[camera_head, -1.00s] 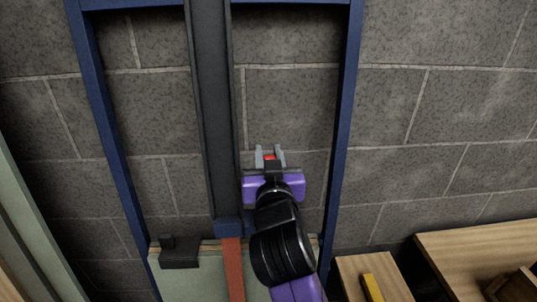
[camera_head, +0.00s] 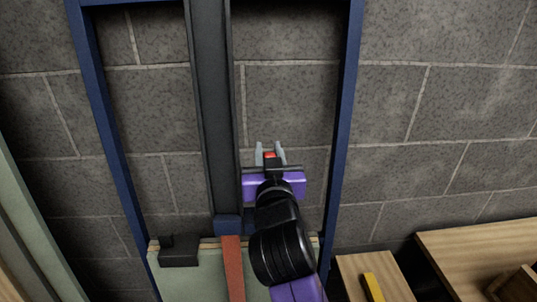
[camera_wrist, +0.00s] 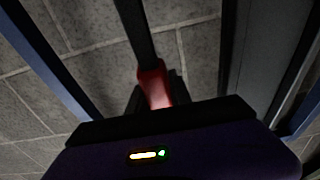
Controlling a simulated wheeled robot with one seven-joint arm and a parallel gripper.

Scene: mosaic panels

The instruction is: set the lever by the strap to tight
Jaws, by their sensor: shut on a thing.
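The lever's red grip (camera_head: 269,156) shows as a small patch between my gripper's grey fingertips (camera_head: 270,152) in the head view. In the wrist view the red grip (camera_wrist: 154,88) sits between the dark fingers, with a dark lever bar (camera_wrist: 136,32) running up from it. My gripper (camera_wrist: 157,98) is shut on this grip. My own wrist hides the lever's lower part in the head view. The orange-red strap (camera_head: 233,268) hangs below a blue block (camera_head: 228,225), left of my arm. I see no readable tight mark.
A dark upright rail (camera_head: 210,110) stands close left of my gripper, inside a blue frame (camera_head: 344,110). A black block (camera_head: 179,251) sits on the pale green panel lower left. Wooden surfaces (camera_head: 470,248) lie at lower right. A grey block wall stands behind.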

